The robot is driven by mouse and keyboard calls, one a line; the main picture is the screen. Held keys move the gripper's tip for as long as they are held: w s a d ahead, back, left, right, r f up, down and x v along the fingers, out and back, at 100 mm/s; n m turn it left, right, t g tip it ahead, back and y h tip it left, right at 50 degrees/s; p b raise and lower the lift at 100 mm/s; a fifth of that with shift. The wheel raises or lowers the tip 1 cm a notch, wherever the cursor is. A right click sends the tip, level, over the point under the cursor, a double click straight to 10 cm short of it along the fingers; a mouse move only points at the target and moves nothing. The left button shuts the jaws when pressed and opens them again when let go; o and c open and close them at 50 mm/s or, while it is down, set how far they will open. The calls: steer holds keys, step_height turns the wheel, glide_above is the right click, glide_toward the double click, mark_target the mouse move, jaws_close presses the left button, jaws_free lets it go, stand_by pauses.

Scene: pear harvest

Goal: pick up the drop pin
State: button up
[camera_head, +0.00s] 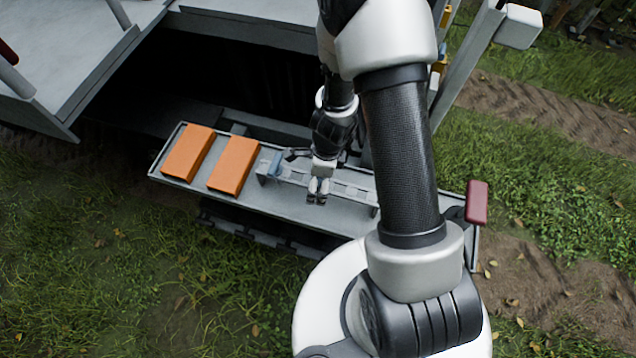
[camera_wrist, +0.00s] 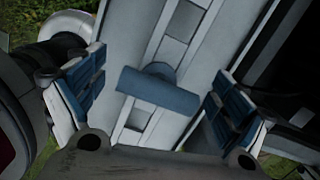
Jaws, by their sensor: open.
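The drop pin (camera_wrist: 158,88) shows in the wrist view as a blue T-shaped handle with a round stem, on a pale slotted rail. My gripper (camera_head: 318,190) is open above the grey tray in the head view. In the wrist view its two blue-padded fingers stand left and right of the handle, apart from it, with nothing held. A small blue piece (camera_head: 276,163) shows on the rail left of my gripper in the head view; I cannot tell whether it is the same pin.
The long grey tray (camera_head: 258,197) holds two orange blocks, one at the far left (camera_head: 188,153) and one beside it (camera_head: 233,165). A raised rail (camera_head: 350,190) runs along the tray. A dark red block (camera_head: 476,202) stands at its right end. Grass lies in front.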

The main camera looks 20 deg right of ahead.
steer(key=shift+c, duration=0.2)
steer(key=c, duration=1.2)
